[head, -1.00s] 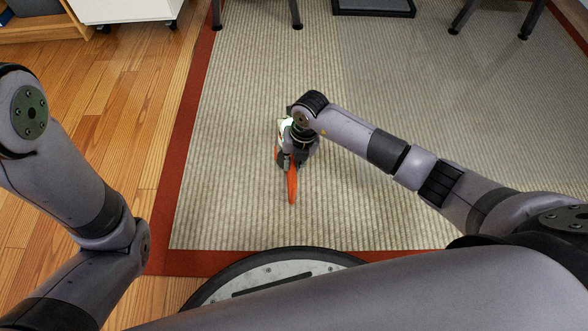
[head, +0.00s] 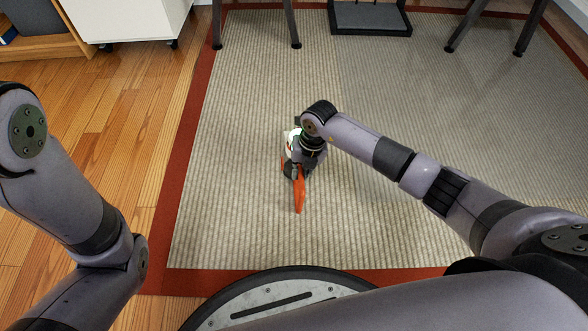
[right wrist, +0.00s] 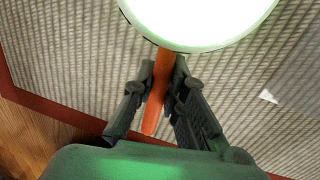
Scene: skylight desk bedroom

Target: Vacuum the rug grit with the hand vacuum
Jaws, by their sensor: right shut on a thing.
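The hand vacuum, with a white body and an orange handle (head: 300,192), is over the rug in the middle of the head view. My right gripper (head: 298,172) is shut on it. In the right wrist view the fingers (right wrist: 158,95) stand on either side of the orange handle (right wrist: 160,80), and the bright white body (right wrist: 200,15) fills the top. I cannot tell whether its nozzle touches the rug. The ribbed beige rug (head: 240,110) has a red border. I cannot make out any grit on it. My left gripper is out of view; only the left arm shows.
Dark furniture legs (head: 290,25) stand at the rug's far side, with more at the far right. A dark low frame (head: 370,20) lies between them. A white cabinet on castors (head: 125,20) and a wooden shelf (head: 50,45) stand at the far left. The rug around the vacuum is clear.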

